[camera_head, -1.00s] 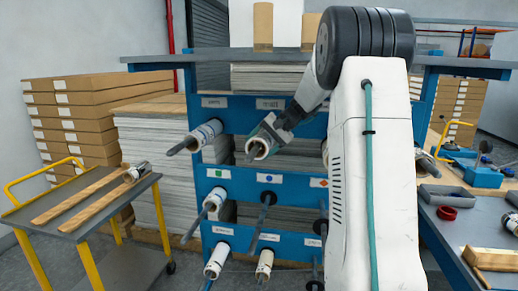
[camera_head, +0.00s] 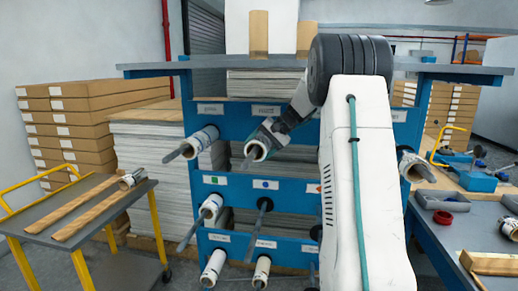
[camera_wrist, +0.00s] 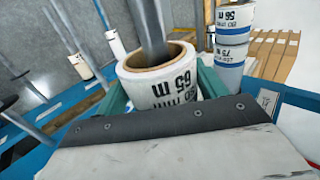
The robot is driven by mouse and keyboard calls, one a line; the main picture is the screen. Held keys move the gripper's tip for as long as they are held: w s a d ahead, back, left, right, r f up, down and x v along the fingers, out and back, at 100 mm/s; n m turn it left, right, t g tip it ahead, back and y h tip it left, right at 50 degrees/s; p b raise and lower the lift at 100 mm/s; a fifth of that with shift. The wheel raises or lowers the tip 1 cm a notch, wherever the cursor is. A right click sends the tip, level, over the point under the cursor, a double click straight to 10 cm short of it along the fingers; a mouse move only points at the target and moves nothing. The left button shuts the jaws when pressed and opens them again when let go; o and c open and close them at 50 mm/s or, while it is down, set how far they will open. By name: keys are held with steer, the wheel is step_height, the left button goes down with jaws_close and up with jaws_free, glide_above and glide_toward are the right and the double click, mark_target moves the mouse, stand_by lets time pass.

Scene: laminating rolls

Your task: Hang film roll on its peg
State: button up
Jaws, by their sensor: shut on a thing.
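The film roll (camera_head: 257,151) is white with a brown core, and in the wrist view the roll (camera_wrist: 160,90) reads 65 m. My gripper (camera_head: 264,134) is shut on it, with a teal jaw on each side in the wrist view. A grey peg (camera_wrist: 151,30) passes into the roll's core, and in the head view its tip shows in front of the roll. The peg belongs to the top row of the blue rack (camera_head: 232,182). How far the roll sits along the peg is hard to tell.
Another roll (camera_head: 205,139) hangs on the peg to the left. Several rolls and bare pegs fill the lower rows. A yellow-handled trolley (camera_head: 35,222) with wooden strips and a roll (camera_head: 130,178) stands at left. A workbench (camera_head: 465,232) with tools is at right.

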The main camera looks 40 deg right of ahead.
steer(key=o, duration=1.2)
steer(key=shift+c, duration=0.2)
